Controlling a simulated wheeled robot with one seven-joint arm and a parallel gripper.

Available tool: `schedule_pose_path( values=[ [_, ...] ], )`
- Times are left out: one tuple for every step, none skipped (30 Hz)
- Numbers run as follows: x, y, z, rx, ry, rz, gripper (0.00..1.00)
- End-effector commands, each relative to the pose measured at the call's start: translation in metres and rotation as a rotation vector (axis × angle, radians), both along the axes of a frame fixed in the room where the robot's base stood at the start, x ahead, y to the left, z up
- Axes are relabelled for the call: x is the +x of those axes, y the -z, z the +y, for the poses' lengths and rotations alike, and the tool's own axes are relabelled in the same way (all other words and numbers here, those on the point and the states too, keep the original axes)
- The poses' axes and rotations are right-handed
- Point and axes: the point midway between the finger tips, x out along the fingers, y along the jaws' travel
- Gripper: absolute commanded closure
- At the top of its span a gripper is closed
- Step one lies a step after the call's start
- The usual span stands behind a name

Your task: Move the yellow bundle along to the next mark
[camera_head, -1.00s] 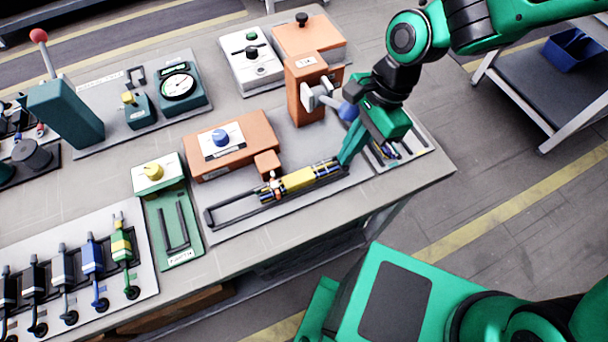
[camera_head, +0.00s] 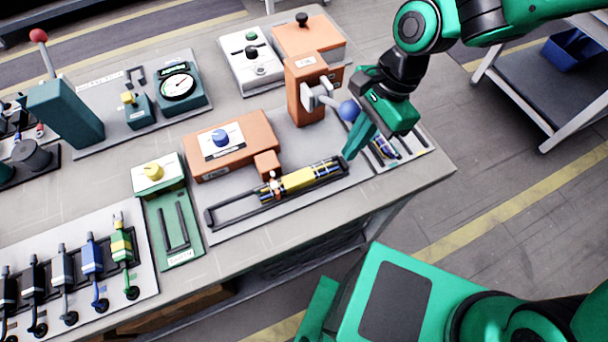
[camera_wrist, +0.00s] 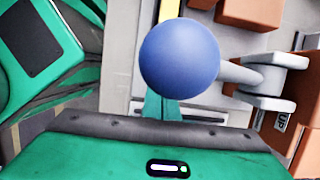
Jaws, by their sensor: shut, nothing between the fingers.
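The yellow bundle (camera_head: 300,181) lies in a dark-railed track (camera_head: 222,212) on a grey plate, its striped ends poking out either side of the yellow wrap. It fills the right part of the track, and the left part is empty. A bit of yellow also shows at the top of the wrist view (camera_wrist: 170,8). My gripper (camera_head: 350,154) is shut and empty, with its green fingers just beyond the track's right end, seemingly above it. In the wrist view a blue ball knob (camera_wrist: 180,58) covers much of the fingers. I cannot make out the marks.
The blue knob (camera_head: 348,110) sits on a lever of the orange post (camera_head: 303,92), close to my gripper. An orange box with a blue dial (camera_head: 221,137) stands behind the track. A tray (camera_head: 424,147) with striped pieces lies at the right. A green fixture (camera_head: 176,228) stands left.

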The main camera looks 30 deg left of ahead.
Motion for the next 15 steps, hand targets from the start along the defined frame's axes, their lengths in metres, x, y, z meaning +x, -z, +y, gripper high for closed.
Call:
schedule_pose_path(
  values=[
    [0.000, -0.005, 0.000, 0.001, 0.001, -0.002, 1.00],
    [0.000, -0.007, 0.000, 0.001, 0.001, -0.001, 1.00],
    [0.001, -0.011, 0.000, 0.001, 0.001, -0.002, 1.00],
    [0.001, -0.014, 0.000, 0.002, 0.001, -0.003, 1.00],
    [0.001, -0.016, 0.000, 0.002, 0.001, -0.003, 1.00],
    [0.001, -0.020, 0.000, 0.001, 0.001, -0.002, 1.00],
    [0.001, -0.022, 0.000, 0.002, 0.001, -0.003, 1.00],
    [0.001, -0.024, 0.000, 0.001, 0.002, -0.002, 1.00],
    [0.001, -0.028, 0.000, 0.001, 0.002, -0.002, 1.00],
    [0.001, -0.030, 0.000, 0.001, 0.002, -0.002, 1.00],
    [0.001, -0.033, 0.000, 0.001, 0.002, -0.002, 1.00],
    [0.001, -0.037, 0.000, 0.001, 0.002, -0.002, 1.00],
    [0.001, -0.039, 0.000, 0.002, 0.002, -0.003, 1.00],
    [0.001, -0.042, 0.000, 0.001, 0.002, -0.002, 1.00],
    [0.001, -0.045, 0.000, 0.001, 0.002, -0.002, 1.00]
  ],
)
